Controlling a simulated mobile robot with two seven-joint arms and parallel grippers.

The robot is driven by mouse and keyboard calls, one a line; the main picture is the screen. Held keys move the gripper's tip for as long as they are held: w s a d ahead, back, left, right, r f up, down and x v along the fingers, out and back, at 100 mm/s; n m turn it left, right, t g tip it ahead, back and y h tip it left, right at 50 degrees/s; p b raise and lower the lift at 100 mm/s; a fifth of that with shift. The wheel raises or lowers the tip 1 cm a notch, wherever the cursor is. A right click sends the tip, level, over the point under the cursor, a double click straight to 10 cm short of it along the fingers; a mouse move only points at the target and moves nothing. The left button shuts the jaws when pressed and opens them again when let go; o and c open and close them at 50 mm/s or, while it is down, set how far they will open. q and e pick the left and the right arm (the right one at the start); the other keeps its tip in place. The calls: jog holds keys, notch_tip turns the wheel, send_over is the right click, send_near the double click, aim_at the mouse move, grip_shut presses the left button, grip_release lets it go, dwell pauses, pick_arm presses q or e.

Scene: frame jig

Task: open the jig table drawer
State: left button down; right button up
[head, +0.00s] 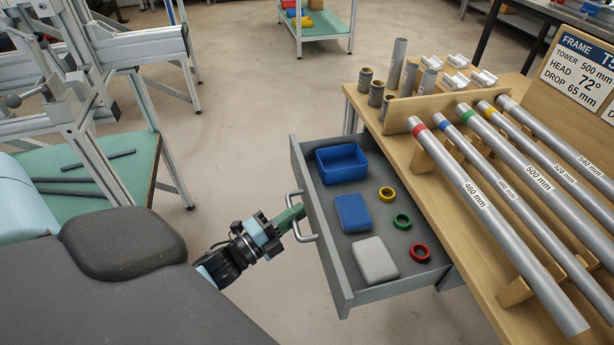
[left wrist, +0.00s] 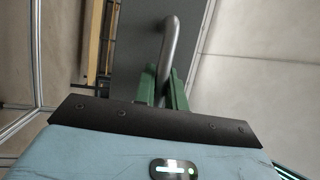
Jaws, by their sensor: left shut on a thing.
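The grey jig table drawer (head: 375,293) stands pulled out from the wooden-topped jig table (head: 405,133), with its inside in plain view. Its silver bar handle (head: 296,214) is on the front panel. My left gripper (head: 298,212) is shut on this handle with its green fingers. In the left wrist view the handle (left wrist: 170,50) rises between the two green fingers (left wrist: 163,85), in front of the grey drawer front (left wrist: 138,45). My right gripper is not in view.
The drawer holds a blue bin (head: 341,164), a blue box (head: 352,213), a grey box (head: 375,260) and yellow, green and red rings (head: 402,221). Labelled tubes (head: 490,210) lie on the table. The floor (head: 240,120) left of the drawer is clear.

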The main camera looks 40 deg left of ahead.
pick_arm(q)
jog(key=shift+s+a, duration=0.1)
dwell(0.3)
jog(key=c, duration=1.5)
grip_release()
jog(key=shift+o, duration=0.2)
jog(key=shift+s, duration=0.1)
jog(key=v, duration=0.7)
jog(key=shift+s+b, duration=0.3)
jog(key=shift+s, duration=0.05)
jog(key=shift+a, duration=0.1)
